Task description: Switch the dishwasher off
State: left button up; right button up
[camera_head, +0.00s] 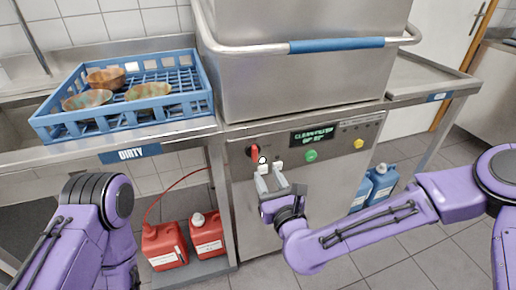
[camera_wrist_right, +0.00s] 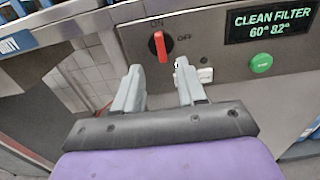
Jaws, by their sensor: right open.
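The dishwasher (camera_head: 300,85) is a steel hood machine with a control panel on its front. Its red switch (camera_head: 254,151) shows at the left of the panel, and in the right wrist view the red switch (camera_wrist_right: 160,47) stands upright, pointing at the ON mark, with OFF to its right. My right gripper (camera_head: 271,170) is open and empty in front of the panel, just below the switch. In the right wrist view, the two fingers (camera_wrist_right: 159,68) are apart, below and either side of the switch. My left arm shows at the lower left, but its gripper is not in view.
A lit display (camera_head: 313,135) reads CLEAN FILTER, with a green button (camera_head: 311,155) below. A blue rack (camera_head: 125,128) with bowls sits on the left counter. Red canisters (camera_head: 165,246) stand under it, blue ones (camera_head: 382,180) at the right. The hood handle (camera_head: 337,45) juts out above.

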aim_at(256, 155)
jog(key=x, duration=0.4)
jog(key=p+x, duration=0.1)
jog(key=x, duration=0.4)
jog(key=shift+f, duration=0.25)
grip_shut()
